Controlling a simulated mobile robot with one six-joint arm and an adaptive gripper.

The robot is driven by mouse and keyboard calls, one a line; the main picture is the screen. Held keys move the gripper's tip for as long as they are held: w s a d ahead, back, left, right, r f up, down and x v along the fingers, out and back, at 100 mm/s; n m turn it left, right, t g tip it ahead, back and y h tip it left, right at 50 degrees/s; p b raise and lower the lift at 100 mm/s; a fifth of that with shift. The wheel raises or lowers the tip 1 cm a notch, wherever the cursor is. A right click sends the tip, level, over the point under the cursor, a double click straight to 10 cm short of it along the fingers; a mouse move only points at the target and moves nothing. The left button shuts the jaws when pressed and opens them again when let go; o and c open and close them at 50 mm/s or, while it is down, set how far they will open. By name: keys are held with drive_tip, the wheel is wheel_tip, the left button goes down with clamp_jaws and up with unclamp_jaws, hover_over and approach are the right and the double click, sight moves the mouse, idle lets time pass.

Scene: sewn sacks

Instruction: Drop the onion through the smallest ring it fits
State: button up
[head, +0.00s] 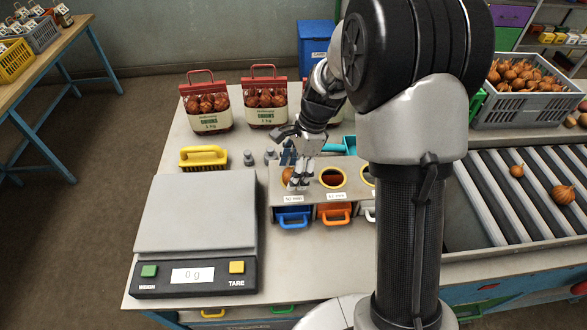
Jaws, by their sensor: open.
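A brown onion (287,175) shows at the left end of the grey sizing board (276,196), partly hidden by my gripper. I cannot tell whether it rests on a ring there or between my fingers. My gripper (299,186) is open and points down at the board, just right of the onion. A yellow-rimmed ring (332,177) with a dark opening lies to the right of my gripper. Another ring (368,174) shows partly beyond it, cut off by my arm. Below the board are a blue drawer (292,217), an orange drawer (333,213) and a white one (370,213).
A scale (197,215) reading 0 g stands at left, with a yellow brush (203,158) behind it. Red-topped onion sacks (207,103) line the back edge. A roller conveyor (497,200) with loose onions and a grey crate (520,108) of onions are at right.

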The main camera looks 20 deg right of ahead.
drive_tip(key=shift+o, duration=0.2)
drive_tip(key=v, duration=1.2)
drive_tip(key=shift+o, duration=0.2)
drive_tip(key=shift+r, duration=0.1)
idle(1.1)
